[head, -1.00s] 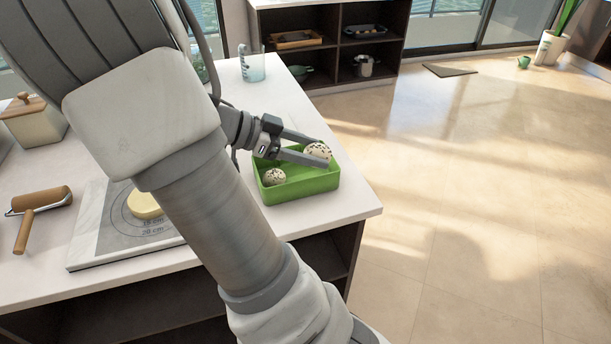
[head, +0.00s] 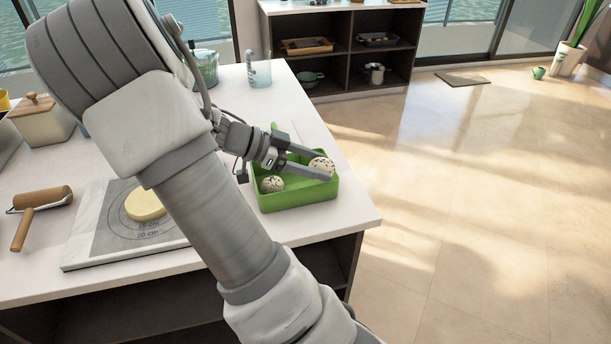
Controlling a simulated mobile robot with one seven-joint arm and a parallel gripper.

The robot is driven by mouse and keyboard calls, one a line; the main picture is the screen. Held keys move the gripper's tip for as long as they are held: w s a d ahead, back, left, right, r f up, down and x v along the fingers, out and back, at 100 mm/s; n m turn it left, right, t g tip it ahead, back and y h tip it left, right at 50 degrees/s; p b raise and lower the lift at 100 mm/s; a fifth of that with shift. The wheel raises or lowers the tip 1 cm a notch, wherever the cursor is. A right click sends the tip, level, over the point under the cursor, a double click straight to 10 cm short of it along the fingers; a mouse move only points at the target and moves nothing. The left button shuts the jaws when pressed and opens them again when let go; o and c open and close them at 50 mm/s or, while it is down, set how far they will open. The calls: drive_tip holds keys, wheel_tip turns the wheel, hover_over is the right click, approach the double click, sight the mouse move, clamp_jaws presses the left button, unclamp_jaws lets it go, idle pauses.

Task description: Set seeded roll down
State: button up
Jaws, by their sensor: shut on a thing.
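A round seeded roll (head: 321,165), pale with dark specks, is held between the fingertips of my gripper (head: 318,168). My gripper is shut on it at the right end of a green tray (head: 300,203). The roll is at about the height of the tray's rim; I cannot tell whether it touches the tray floor. A second seeded roll (head: 272,184) lies in the tray at its left front, under and left of my gripper. Part of the tray's inside is hidden by the fingers.
A marble board (head: 90,248) with a dough disc (head: 145,204) lies left of my arm. The counter's right edge is near the tray.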

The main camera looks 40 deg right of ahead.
hover_over(306, 184)
wheel_tip(306, 184, down, 3)
drive_tip(key=shift+f, duration=0.15)
drive_tip(key=shift+s+f, duration=0.1)
drive_tip(key=shift+f, duration=1.8)
drive_tip(key=shift+f+b, duration=0.2)
drive_tip(key=shift+b, duration=0.15)
drive_tip(key=o, duration=1.1)
drive_tip(key=shift+r, duration=0.15)
